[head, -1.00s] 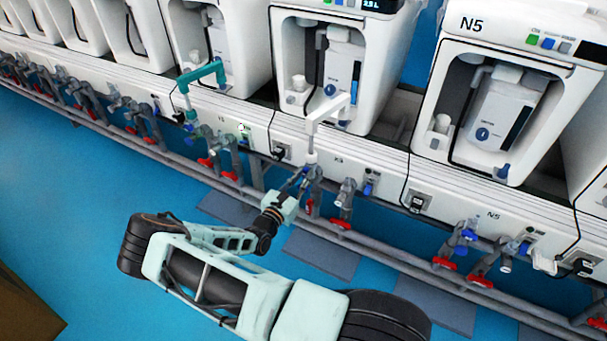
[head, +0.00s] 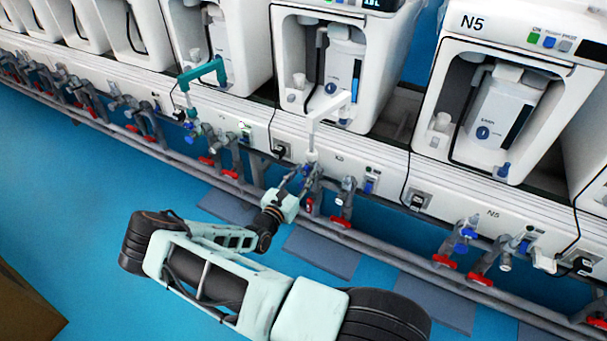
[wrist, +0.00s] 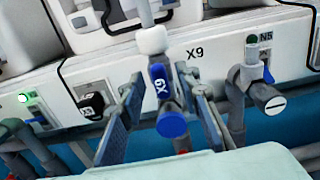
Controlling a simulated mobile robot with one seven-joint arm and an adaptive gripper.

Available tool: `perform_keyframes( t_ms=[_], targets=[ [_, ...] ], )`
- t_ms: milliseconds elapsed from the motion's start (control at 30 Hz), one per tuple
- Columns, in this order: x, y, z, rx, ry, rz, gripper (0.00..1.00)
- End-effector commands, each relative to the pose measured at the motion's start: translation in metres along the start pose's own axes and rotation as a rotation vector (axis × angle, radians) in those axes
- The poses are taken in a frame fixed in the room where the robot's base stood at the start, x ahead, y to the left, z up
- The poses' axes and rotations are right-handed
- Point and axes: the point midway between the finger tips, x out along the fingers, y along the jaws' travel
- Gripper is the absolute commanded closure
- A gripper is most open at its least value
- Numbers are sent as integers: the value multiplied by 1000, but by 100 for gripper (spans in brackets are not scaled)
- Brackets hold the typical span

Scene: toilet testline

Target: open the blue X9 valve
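The blue X9 valve (wrist: 160,88) is in the middle of the wrist view, below a white collar on a grey pipe. My gripper (wrist: 165,118) is open, with one finger to the left of the valve and one to the right. Gaps show on both sides, so the fingers do not appear to press on it. In the head view my gripper (head: 293,181) is at the pipe row below the white tap; the valve is small and partly hidden there.
A grey valve with a white-marked end (wrist: 274,103) stands close to the right of my gripper. A black plug (wrist: 91,105) sits on the panel at left. Red-handled valves (head: 340,222) line the lower pipe. Blue floor (head: 80,180) is clear in front.

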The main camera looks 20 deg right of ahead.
Motion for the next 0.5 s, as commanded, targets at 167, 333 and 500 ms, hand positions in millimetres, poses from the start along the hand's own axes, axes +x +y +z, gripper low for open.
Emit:
perform_keyframes(
  t_ms=[167, 333, 500],
  targets=[
    [-10, 0, 0, 0, 1, 0, 70],
    [-43, 1, 0, 0, 1, 3, 70],
    [-80, 2, 0, 0, 2, 4, 70]
  ],
)
